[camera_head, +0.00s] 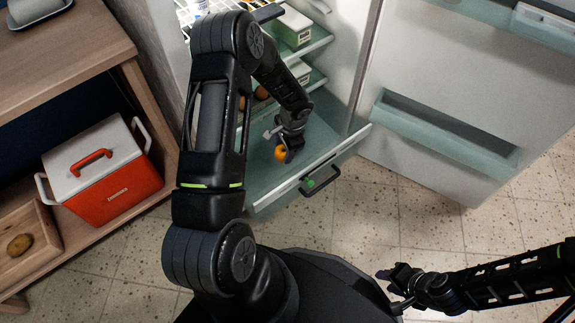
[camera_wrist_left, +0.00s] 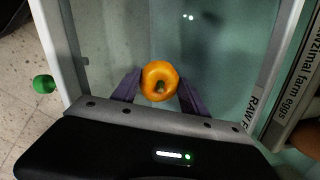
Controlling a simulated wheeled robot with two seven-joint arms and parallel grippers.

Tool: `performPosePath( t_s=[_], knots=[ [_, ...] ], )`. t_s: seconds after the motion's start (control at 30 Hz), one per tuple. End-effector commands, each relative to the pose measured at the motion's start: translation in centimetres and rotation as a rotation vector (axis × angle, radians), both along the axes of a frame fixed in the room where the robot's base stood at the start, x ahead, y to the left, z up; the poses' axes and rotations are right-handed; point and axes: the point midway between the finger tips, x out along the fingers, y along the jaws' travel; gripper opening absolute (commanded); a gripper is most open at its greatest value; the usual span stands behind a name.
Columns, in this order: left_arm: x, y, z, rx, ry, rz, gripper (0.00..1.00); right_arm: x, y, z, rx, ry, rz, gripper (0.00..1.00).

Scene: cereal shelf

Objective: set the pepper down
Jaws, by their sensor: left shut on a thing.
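The pepper (camera_wrist_left: 159,82) is orange with a dark stem, held between the two fingers of my left gripper (camera_wrist_left: 157,90) in the left wrist view. In the head view the pepper (camera_head: 281,153) shows at the tip of my left gripper (camera_head: 287,150), over the pulled-out glassy fridge drawer (camera_head: 262,188). I cannot tell whether the pepper touches the drawer floor. My right gripper (camera_head: 388,284) is at the lower right of the head view, over the tiled floor and away from the drawer. Its fingers are too small and dark to read.
The fridge door (camera_head: 450,80) stands open at right. Egg cartons (camera_head: 293,30) sit on the shelves above the drawer. A green thing (camera_wrist_left: 44,84) is outside the drawer wall. A red and white cooler (camera_head: 115,190) stands on the wooden shelf at left.

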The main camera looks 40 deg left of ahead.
Motion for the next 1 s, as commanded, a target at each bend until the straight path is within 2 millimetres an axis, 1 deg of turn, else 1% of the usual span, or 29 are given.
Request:
performPosePath(
  t_s=[0.17, 0.27, 0.37, 0.5, 0.63, 1.0],
  knots=[
    [0.0, 0.0, 0.1, 0.0, 0.0, 0.0, 0.12, 0.0, 0.0, 0.1, 0.0, 0.0, 0.0, 0.34],
    [0.0, 0.0, -0.3, 0.0, 0.001, 0.0, 0.12, 0.0, 0.0, -0.1, 0.0, 0.0, 0.0, 0.34],
    [-0.1, -0.1, -1.7, 0.0, 0.002, -0.001, 0.12, 0.1, 0.0, -0.8, -0.001, -0.003, -0.001, 0.34],
    [-0.1, -0.1, -4.4, 0.0, 0.002, 0.0, 0.12, 0.3, 0.0, -2.0, -0.001, -0.007, -0.004, 0.34],
    [0.0, 0.0, -6.0, 0.001, 0.001, 0.001, 0.12, 0.4, 0.1, -2.7, -0.002, -0.011, -0.005, 0.34],
    [0.0, 0.0, -6.4, 0.001, 0.001, 0.001, 0.12, 0.4, 0.1, -2.7, -0.002, -0.013, -0.006, 0.34]
  ],
)
